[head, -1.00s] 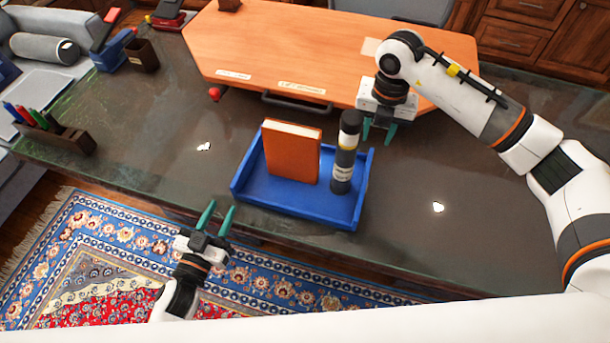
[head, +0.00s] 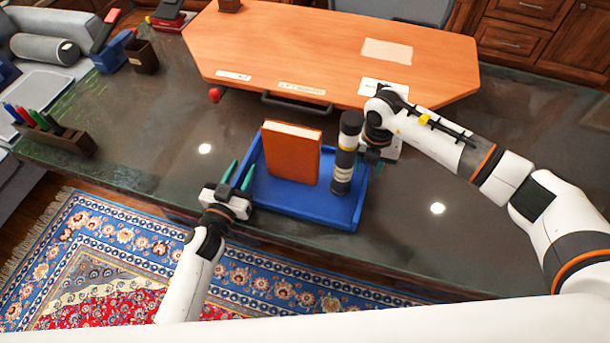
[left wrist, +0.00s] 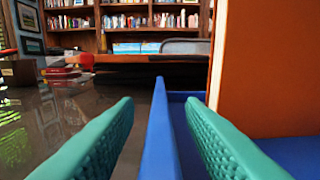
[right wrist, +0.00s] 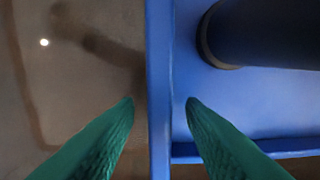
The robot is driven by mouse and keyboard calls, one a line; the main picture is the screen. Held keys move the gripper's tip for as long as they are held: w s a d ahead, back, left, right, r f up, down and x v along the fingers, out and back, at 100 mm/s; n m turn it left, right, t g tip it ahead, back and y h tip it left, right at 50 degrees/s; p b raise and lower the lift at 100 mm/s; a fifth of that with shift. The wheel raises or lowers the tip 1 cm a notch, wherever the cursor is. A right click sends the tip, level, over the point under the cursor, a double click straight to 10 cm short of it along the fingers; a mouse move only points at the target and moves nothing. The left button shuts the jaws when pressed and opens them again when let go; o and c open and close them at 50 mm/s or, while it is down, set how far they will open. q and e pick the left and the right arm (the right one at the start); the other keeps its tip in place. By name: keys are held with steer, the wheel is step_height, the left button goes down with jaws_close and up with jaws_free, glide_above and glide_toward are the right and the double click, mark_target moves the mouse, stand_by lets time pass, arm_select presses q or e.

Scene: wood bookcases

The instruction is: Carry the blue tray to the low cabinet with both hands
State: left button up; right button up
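The blue tray (head: 305,205) lies on the dark stone counter with an orange book (head: 290,155) and a dark bottle (head: 344,160) standing in it. My left gripper (head: 238,176) is at the tray's left wall. In the left wrist view its open green fingers (left wrist: 160,120) stand on either side of the blue wall (left wrist: 160,135), with gaps. My right gripper (head: 372,172) is at the tray's right wall, partly hidden behind the bottle and arm. In the right wrist view its open fingers (right wrist: 160,105) straddle the tray wall (right wrist: 159,80); the bottle's base (right wrist: 225,45) is close by.
An orange wood desk top (head: 310,50) lies behind the tray. A pen holder (head: 55,135) stands at the counter's left end, and a dark cup (head: 142,56) farther back. The counter is clear left and right of the tray. A patterned rug (head: 120,240) covers the floor in front.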

arm_select(q)
jaws_close()
arm_select(e)
jaws_close()
arm_select(q)
steer(key=shift+r, duration=0.2)
arm_select(e)
steer(key=shift+w+r, duration=0.1)
steer(key=shift+r, duration=0.1)
